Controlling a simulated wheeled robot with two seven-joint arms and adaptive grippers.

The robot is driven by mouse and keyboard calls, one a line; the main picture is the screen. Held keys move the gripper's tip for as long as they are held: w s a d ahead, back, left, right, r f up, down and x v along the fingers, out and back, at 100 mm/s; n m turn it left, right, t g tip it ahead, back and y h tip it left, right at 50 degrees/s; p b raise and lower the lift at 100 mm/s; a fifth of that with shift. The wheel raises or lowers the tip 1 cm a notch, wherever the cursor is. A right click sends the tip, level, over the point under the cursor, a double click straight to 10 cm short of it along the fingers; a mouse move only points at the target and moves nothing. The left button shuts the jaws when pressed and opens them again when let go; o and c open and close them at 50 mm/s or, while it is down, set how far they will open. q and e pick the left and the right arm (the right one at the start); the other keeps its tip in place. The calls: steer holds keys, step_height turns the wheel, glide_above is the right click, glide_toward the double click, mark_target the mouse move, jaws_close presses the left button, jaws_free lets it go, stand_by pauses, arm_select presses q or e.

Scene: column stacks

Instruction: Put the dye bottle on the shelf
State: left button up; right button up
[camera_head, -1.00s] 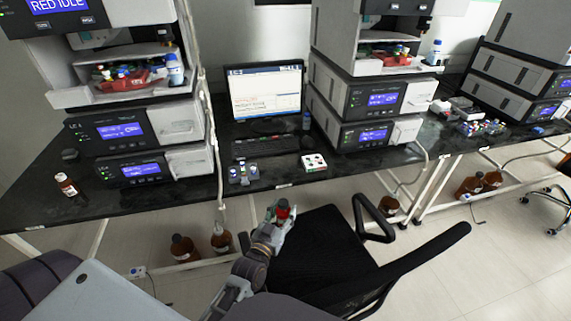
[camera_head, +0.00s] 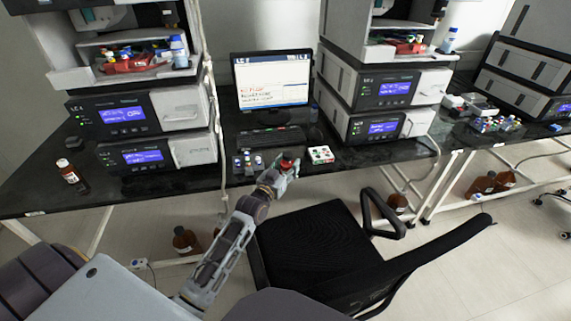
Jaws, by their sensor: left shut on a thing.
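My left gripper (camera_head: 284,168) is shut on a small red and dark thing (camera_head: 287,159), possibly the dye bottle. It is mostly hidden by the fingers and too small to identify surely. The gripper appears at the bench's front edge, between a small rack of vials (camera_head: 246,163) and a white tray with coloured caps (camera_head: 320,154). A brown bottle with a white cap (camera_head: 70,174) stands at the bench's left end. Open shelf bays in the left stack (camera_head: 130,76) and right stack (camera_head: 395,52) hold red trays and blue-and-white bottles. My right gripper is not in view.
A monitor (camera_head: 270,82) and keyboard (camera_head: 270,137) stand on the black bench (camera_head: 200,182) between the stacks. A black chair (camera_head: 320,250) stands in front. Brown bottles (camera_head: 186,240) stand on the floor under the bench.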

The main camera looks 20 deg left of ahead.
arm_select(q)
steer(key=w+a+r+b, duration=0.2)
steer(key=w+a+r, duration=0.3)
steer(key=w+a, duration=0.1)
steer(key=shift+w+r+b, duration=0.2)
steer(key=shift+w+b, duration=0.2)
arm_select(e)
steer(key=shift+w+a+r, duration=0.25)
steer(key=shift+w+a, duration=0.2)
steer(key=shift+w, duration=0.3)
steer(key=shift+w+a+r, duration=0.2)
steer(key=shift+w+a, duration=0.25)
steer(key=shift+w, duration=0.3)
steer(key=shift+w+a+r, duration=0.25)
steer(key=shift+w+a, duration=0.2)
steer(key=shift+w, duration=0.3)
arm_select(q)
steer(key=shift+d+f, duration=0.1)
step_height(320, 180, down, 6)
steer(key=shift+f+b, duration=0.1)
steer(key=shift+b, duration=0.5)
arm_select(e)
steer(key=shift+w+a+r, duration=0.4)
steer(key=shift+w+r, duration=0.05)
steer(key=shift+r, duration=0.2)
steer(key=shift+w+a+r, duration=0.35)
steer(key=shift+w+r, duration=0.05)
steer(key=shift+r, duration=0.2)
